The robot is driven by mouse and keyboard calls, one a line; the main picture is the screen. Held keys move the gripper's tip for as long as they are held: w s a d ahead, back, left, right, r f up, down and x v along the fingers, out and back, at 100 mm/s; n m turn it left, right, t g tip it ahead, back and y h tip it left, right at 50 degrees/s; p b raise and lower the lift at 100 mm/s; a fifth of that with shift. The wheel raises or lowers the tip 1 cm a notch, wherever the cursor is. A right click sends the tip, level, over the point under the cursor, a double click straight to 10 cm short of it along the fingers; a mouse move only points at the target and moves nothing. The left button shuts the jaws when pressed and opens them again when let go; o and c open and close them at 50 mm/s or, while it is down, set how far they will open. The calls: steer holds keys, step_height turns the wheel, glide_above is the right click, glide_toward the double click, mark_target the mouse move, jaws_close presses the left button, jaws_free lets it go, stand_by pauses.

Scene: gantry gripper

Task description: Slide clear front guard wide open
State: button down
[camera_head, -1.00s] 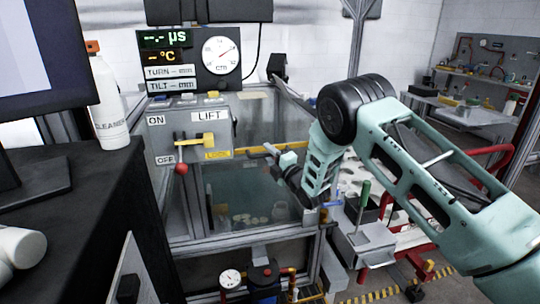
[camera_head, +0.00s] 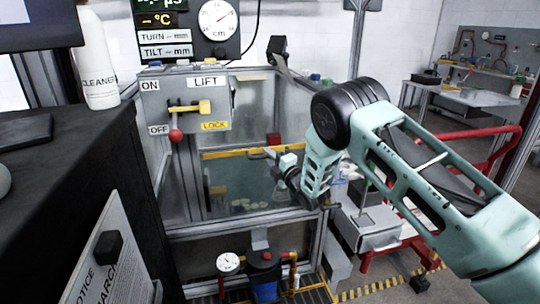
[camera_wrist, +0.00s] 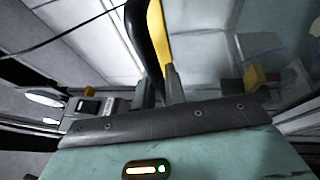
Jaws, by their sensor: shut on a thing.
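The clear front guard (camera_head: 235,180) stands at the front of the metal-framed enclosure in the head view. A yellow bar (camera_head: 235,153) runs along its top edge, with clear space above it and below the control box. My gripper (camera_head: 277,160) is at the right part of this bar, in front of the enclosure. In the wrist view, a yellow strip (camera_wrist: 158,35) lies against a dark finger at my gripper (camera_wrist: 160,85). My gripper is shut on the yellow bar. The fingertips are small and partly hidden in the head view.
A dark bench (camera_head: 70,170) with a white bottle (camera_head: 97,60) stands left. A grey box (camera_head: 365,230) is right.

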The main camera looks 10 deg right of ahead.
steer(key=b, duration=1.6)
glide_toward(262, 201)
steer(key=x, duration=0.4)
steer(key=shift+w+a, duration=0.15)
steer(key=shift+w, duration=0.2)
steer(key=c, duration=1.5)
jaws_free()
steer(key=shift+r, duration=0.1)
steer(key=shift+o, duration=0.2)
steer(key=p+v, duration=0.2)
steer(key=v, duration=1.5)
steer(key=shift+s, duration=0.15)
